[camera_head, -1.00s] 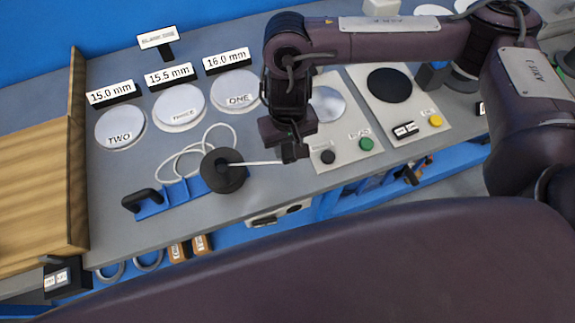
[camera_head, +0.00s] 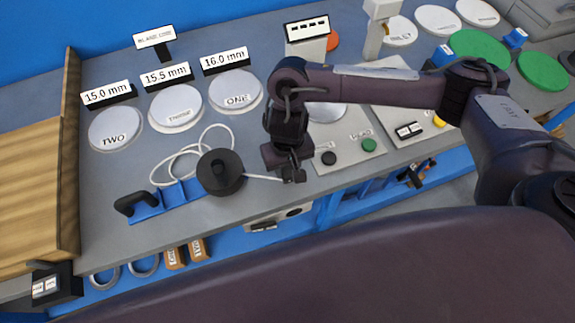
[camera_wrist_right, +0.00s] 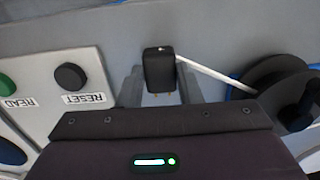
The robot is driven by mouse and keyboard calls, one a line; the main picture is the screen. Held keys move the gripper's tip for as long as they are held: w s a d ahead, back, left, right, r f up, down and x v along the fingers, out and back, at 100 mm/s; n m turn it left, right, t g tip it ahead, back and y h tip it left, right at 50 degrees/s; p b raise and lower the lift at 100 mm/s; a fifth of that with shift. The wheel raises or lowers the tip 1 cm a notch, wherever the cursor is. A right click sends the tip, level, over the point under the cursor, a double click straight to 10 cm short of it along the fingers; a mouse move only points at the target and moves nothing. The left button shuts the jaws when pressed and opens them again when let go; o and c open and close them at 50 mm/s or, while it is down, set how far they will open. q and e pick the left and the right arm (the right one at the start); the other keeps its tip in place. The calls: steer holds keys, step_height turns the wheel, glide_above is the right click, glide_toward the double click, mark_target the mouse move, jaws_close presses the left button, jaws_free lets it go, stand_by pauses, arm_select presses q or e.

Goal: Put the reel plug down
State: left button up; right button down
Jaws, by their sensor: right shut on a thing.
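The reel plug (camera_wrist_right: 160,68) is a small black block with metal prongs and a white cable at its side. In the right wrist view it sits between the two grey fingers of my right gripper (camera_wrist_right: 160,84), which is shut on it. In the head view the right gripper (camera_head: 288,170) is over the grey bench near its front edge, right of the black cable reel (camera_head: 220,172). The plug shows only as a small dark piece (camera_head: 299,176) there. Whether it touches the bench I cannot tell. My left gripper is not in view.
The reel stands by a blue base (camera_head: 178,196) with a black handle. A panel with READ and RESET buttons (camera_wrist_right: 69,76) is close beside the gripper. Round white plates (camera_head: 176,107) with size signs stand behind. A wooden board (camera_head: 68,160) edges the left.

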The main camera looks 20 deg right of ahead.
mark_target(287, 171)
steer(key=shift+f, duration=0.15)
steer(key=shift+f, duration=0.45)
steer(key=c, duration=1)
jaws_free()
steer(key=shift+c, duration=0.2)
steer(key=shift+r, duration=0.3)
step_height(287, 171, up, 13)
steer(key=p, duration=0.3)
steer(key=shift+f, duration=0.2)
